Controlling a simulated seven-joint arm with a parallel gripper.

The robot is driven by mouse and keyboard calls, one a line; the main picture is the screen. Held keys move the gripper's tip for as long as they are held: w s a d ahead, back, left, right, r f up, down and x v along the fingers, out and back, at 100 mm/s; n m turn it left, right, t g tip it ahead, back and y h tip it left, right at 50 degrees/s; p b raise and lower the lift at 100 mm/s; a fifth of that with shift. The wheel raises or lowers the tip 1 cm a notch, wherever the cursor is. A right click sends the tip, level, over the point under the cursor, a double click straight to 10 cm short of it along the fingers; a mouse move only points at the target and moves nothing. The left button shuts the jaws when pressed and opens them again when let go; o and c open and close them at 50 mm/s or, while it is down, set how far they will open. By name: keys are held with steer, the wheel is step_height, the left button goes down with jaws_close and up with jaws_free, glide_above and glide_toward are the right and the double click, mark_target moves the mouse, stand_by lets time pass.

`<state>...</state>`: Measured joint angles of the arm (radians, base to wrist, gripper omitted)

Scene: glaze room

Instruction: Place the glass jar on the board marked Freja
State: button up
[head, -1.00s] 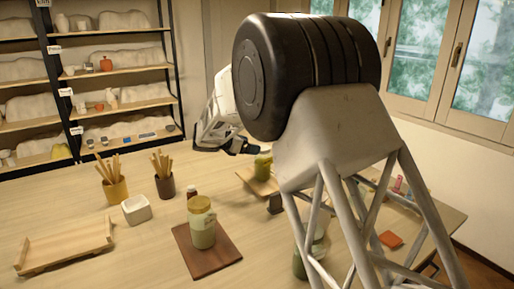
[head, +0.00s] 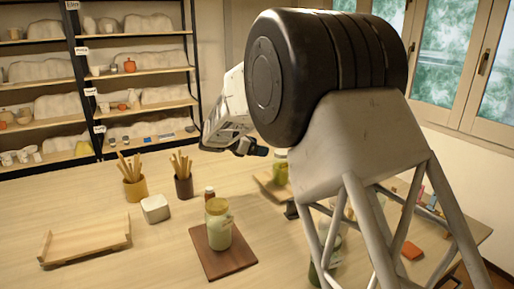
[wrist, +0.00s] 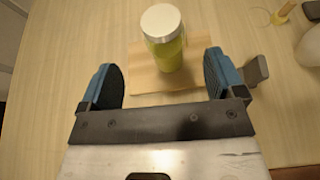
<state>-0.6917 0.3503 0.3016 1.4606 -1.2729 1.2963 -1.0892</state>
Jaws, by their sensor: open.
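In the wrist view a jar with a silver-white lid and yellow-green contents (wrist: 164,38) stands upright on a light wooden board (wrist: 142,80). My gripper (wrist: 162,88) is open, its blue-and-black fingers apart and empty, with the jar beyond the fingertips. In the head view my gripper (head: 250,149) is above the light board (head: 265,186), where a green jar (head: 281,172) is partly hidden by my arm. Another jar, pale green with an olive-yellow top (head: 218,226), stands on a dark brown board (head: 225,262). I can read no name on either board.
A small brown bottle (head: 209,193) stands behind the dark board. Two stick-filled cups (head: 134,189), a white square pot (head: 155,209) and a wooden tray (head: 86,243) are to the left. A grey block (wrist: 257,70) is beside the light board. Another greenish object is behind my arm.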

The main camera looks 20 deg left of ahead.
steer(key=shift+d, duration=0.1)
stand_by(0.3)
steer(key=s+d+r+m+g+y, duration=0.1)
steer(key=s+d+r+m+g, duration=0.2)
steer(key=s+d, duration=0.6)
steer(key=s+d+r+m+g+y, duration=0.15)
steer(key=s+d+m, duration=0.3)
steer(key=d, duration=0.85)
steer(key=s+d+r+m+g+y, duration=0.1)
steer(key=s+d+r+m+g, duration=0.15)
steer(key=s+d+m, duration=0.65)
steer(key=s+d+f+m+y, duration=0.2)
steer(key=s+d, duration=0.3)
steer(key=s, duration=0.5)
steer(key=s+d+f+m+y, duration=0.2)
steer(key=s+d+m, duration=0.3)
steer(key=s, duration=0.5)
steer(key=s+d+f+m+y, duration=0.2)
steer(key=s+d, duration=0.4)
steer(key=s, duration=0.4)
steer(key=shift+s+d+f+m, duration=0.15)
steer(key=shift+s+f+m, duration=0.05)
steer(key=shift+m, duration=0.65)
